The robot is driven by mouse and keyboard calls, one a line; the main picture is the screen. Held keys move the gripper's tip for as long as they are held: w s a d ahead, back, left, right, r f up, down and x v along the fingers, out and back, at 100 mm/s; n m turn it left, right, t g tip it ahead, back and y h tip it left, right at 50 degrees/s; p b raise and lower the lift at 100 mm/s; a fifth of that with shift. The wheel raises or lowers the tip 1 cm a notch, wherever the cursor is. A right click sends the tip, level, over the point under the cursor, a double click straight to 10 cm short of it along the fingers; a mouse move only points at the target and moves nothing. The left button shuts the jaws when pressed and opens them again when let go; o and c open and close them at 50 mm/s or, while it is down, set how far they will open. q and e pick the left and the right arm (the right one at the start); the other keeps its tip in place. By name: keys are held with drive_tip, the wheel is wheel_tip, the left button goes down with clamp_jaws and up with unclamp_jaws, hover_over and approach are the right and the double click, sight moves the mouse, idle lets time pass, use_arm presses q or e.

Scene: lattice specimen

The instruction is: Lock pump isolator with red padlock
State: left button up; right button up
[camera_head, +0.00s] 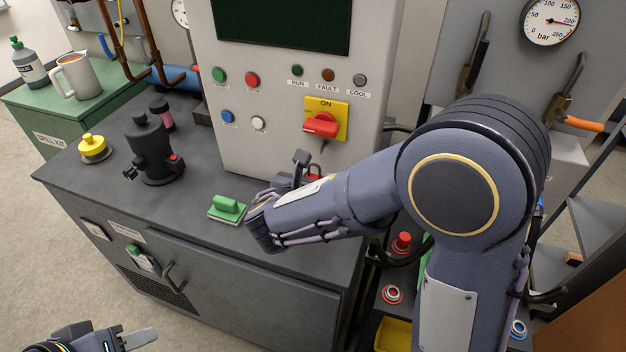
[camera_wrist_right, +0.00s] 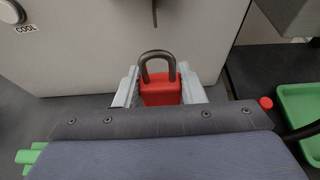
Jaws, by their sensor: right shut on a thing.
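The red padlock (camera_wrist_right: 160,92) is between the two pale fingers of my right gripper (camera_wrist_right: 160,88), which is shut on it. Its dark shackle (camera_wrist_right: 157,53) points up, and I cannot tell whether it is locked. In the head view a bit of red padlock (camera_head: 313,177) shows behind my right forearm. The pump isolator is a red handle (camera_head: 320,124) on a yellow plate (camera_head: 341,112) marked ON. The padlock is below the isolator, apart from it. My left gripper (camera_head: 112,340) is at the bottom left, partly cut off, with one pale finger showing.
The grey cabinet top (camera_head: 90,178) holds a green-handled block (camera_head: 228,207), a black device (camera_head: 152,150) and a yellow-topped item (camera_head: 93,146). The control panel (camera_head: 270,170) rises behind. A green tray (camera_wrist_right: 300,118) lies right in the wrist view.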

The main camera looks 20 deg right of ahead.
sight(325, 160)
drive_tip(key=o, duration=0.4)
drive_tip(key=shift+c, duration=1.1)
drive_tip(key=shift+w+d, duration=0.25)
drive_tip(key=shift+w, duration=0.05)
drive_tip(key=shift+w+d, duration=0.4)
drive_tip(key=shift+w, duration=0.25)
drive_tip(key=shift+w+d, duration=0.2)
drive_tip(key=shift+w, duration=0.1)
drive_tip(key=shift+w+d, duration=0.3)
drive_tip(key=shift+w, duration=0.1)
drive_tip(key=shift+r, duration=0.1)
